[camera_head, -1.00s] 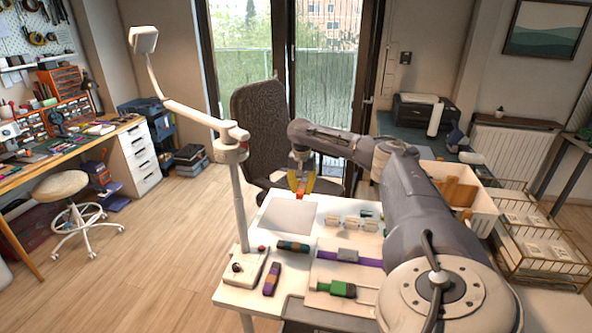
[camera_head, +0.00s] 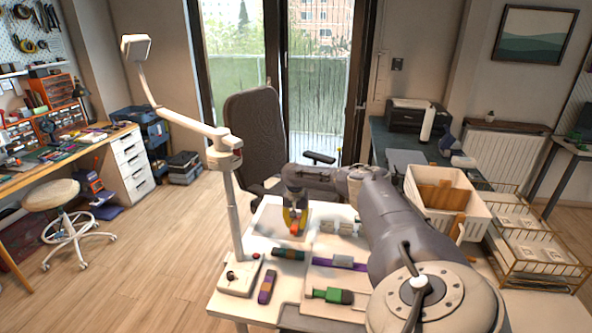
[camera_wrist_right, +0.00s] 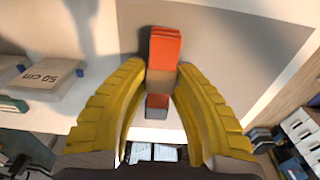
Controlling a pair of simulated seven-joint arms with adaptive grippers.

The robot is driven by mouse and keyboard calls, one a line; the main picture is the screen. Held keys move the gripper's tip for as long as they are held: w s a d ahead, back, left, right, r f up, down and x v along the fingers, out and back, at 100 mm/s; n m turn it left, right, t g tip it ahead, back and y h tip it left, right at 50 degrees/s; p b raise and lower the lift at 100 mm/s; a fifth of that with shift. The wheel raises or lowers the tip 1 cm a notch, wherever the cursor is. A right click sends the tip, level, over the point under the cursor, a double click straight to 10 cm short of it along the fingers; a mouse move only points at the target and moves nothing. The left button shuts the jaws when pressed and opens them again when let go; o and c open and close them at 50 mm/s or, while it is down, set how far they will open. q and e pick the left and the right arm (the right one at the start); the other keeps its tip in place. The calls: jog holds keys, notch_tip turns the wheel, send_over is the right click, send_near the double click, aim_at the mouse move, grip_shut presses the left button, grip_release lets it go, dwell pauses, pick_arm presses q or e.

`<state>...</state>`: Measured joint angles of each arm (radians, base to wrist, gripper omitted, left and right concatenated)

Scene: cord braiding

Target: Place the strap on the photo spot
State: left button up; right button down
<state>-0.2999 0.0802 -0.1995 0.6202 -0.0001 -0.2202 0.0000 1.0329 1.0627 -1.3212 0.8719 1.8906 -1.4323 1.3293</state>
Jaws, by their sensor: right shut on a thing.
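My right gripper (camera_head: 295,229) is shut on a short orange-red strap (camera_wrist_right: 164,52) with a grey part, held between the yellow fingers. The strap shows in the head view as a small orange patch (camera_head: 295,231) at the fingertips. A flat grey square (camera_head: 268,216), which looks like the photo spot, lies at the far left of the white table, and the gripper is over its right part. In the wrist view the grey surface (camera_wrist_right: 220,40) lies behind the strap. I cannot tell whether the strap touches it. My left gripper is not in view.
A lamp post (camera_head: 232,200) stands on the table's left side. A purple-orange strap (camera_head: 267,287), a dark green one (camera_head: 289,254) and a green one (camera_head: 333,296) lie nearer. A white block marked 50 cm (camera_wrist_right: 48,78) is beside the grey surface. A white bin (camera_head: 470,222) stands right.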

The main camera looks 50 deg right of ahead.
aim_at(296, 222)
jog(key=shift+f, duration=0.65)
jog(key=shift+f, duration=0.1)
jog(key=c, duration=1.2)
grip_release()
jog(key=shift+o, duration=0.2)
notch_tip(296, 222, up, 12)
jog(key=shift+a, duration=0.25)
jog(key=shift+s, duration=0.1)
